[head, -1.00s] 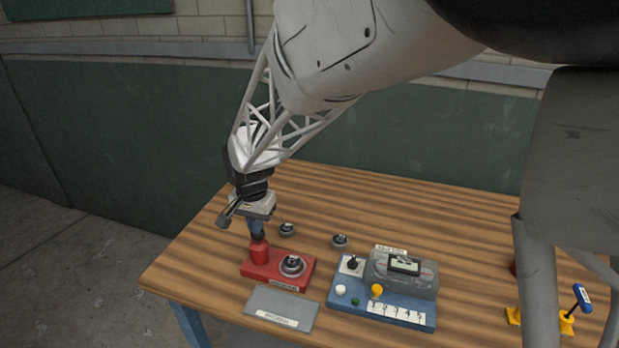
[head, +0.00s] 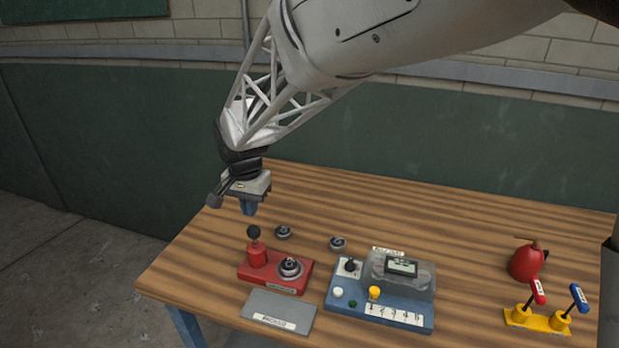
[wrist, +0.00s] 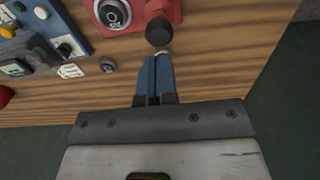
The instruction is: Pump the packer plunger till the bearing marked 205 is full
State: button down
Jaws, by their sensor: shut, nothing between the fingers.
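The red packer (head: 291,284) sits at the table's left front, with its plunger's black knob (head: 254,232) standing up over a red cylinder. A bearing (head: 290,268) sits on the packer beside the plunger; its marking is too small to read surely. Two more bearings lie on the wood behind, one near the packer (head: 283,232) and one to its right (head: 338,244). My gripper (head: 249,210) is shut and empty, above and behind the knob and apart from it. In the wrist view the shut blue fingers (wrist: 154,78) point toward the black knob (wrist: 159,32).
A grey labelled plate (head: 278,308) lies in front of the packer. A blue tester box (head: 380,305) with knobs and a display stands to the right. Farther right are a red oil can (head: 525,262) and a yellow stand (head: 538,320) holding red and blue handled tools.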

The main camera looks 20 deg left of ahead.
aim_at(252, 228)
notch_tip(252, 228, up, 8)
dwell(0.4)
dwell(0.9)
jog(key=shift+r, duration=0.85)
jog(key=shift+f, duration=0.1)
notch_tip(252, 228, down, 14)
jog(key=shift+r, duration=0.1)
dwell(0.7)
